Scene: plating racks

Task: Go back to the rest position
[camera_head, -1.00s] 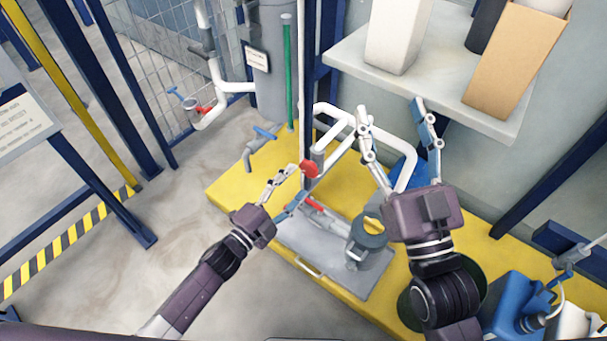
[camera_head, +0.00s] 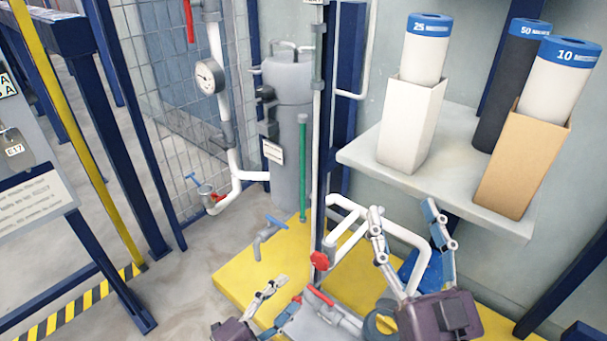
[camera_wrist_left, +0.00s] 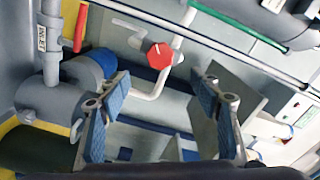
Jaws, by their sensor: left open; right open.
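My left gripper (camera_head: 276,308) is at the bottom of the head view, left of the white pipework. It is open and empty, and its blue-padded fingers also show spread apart in the left wrist view (camera_wrist_left: 160,120). My right gripper (camera_head: 408,240) is at the lower right of the head view. It is open, its two fingers pointing up in front of the white pipe loop (camera_head: 405,236) and below the shelf.
A red knob (camera_head: 320,260) is close to my left gripper. A grey shelf (camera_head: 375,165) above my right gripper carries filter cartridges in boxes (camera_head: 408,125). A grey tank (camera_head: 288,120), a green tube (camera_head: 302,165) and a blue-handled tap (camera_head: 268,235) stand behind. Floor at left is clear.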

